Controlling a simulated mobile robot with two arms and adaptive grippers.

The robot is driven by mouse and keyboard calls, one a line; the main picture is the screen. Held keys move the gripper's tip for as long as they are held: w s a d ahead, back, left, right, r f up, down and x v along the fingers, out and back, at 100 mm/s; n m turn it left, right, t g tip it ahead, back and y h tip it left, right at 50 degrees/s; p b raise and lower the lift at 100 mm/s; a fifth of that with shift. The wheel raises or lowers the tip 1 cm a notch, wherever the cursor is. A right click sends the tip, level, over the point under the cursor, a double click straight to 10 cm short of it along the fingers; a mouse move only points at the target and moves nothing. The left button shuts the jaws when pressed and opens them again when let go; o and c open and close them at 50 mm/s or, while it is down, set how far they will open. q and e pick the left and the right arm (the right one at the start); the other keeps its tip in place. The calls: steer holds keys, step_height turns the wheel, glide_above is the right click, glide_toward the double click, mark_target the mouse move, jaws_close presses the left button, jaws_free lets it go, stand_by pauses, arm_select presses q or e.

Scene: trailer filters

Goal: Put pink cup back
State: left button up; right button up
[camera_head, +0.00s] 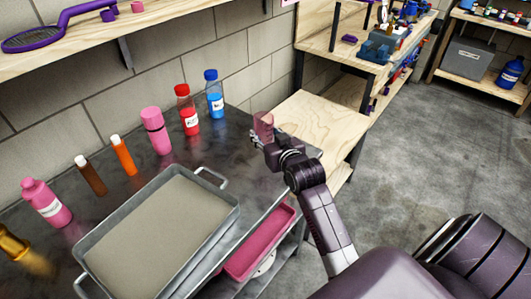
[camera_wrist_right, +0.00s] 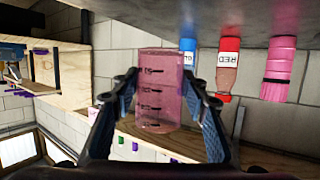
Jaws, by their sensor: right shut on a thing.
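The pink cup (camera_head: 263,122) is a see-through pink cylinder. In the right wrist view the pink cup (camera_wrist_right: 159,92) shows dark measuring marks on its side. My right gripper (camera_head: 262,138) is shut on it, at the far right corner of the dark metal table. In the wrist view the two fingers of my right gripper (camera_wrist_right: 162,105) stand on either side of the cup. I cannot tell whether the cup touches the table. My left gripper is not in view.
A red bottle (camera_head: 188,110), a blue bottle (camera_head: 214,95) and a pink bottle (camera_head: 155,131) stand along the wall, left of the cup. A grey tray (camera_head: 226,216) fills the table's front. A wooden surface (camera_head: 300,122) lies to the right. A pink bin (camera_head: 262,243) is below.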

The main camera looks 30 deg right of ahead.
steer(key=shift+f, duration=3.6)
steer(key=shift+f, duration=0.1)
steer(key=o, duration=1.2)
steer(key=shift+o, duration=0.2)
steer(key=shift+s, duration=0.1)
steer(key=v, duration=1.2)
